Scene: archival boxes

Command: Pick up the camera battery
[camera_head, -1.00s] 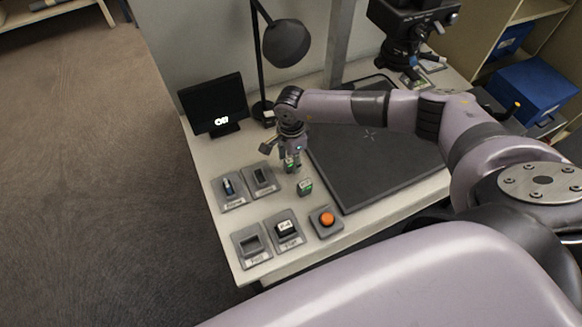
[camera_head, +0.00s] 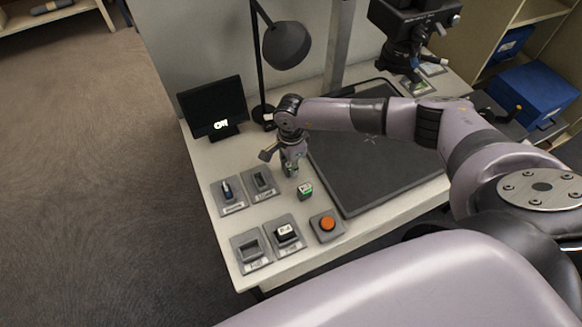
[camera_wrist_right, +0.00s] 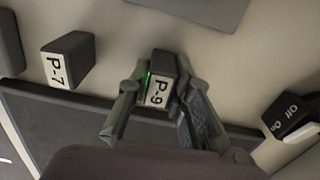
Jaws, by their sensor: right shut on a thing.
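A dark camera battery (camera_wrist_right: 163,72) labelled P-9 is held between the two fingers of my right gripper (camera_wrist_right: 160,100) in the right wrist view. A small green light shows beside its label. In the head view my right gripper (camera_head: 291,168) points down over the table, left of the dark mat, with the battery mostly hidden between its fingers. Whether the battery touches the table I cannot tell. A second battery (camera_wrist_right: 68,60) labelled P-7 stands apart to the left in the wrist view; in the head view a loose battery (camera_head: 305,190) stands just beside the gripper. My left gripper is out of view.
An orange button (camera_head: 327,223), a small monitor (camera_head: 213,107) and a lamp (camera_head: 287,44) are near. The mat (camera_head: 375,165) is clear.

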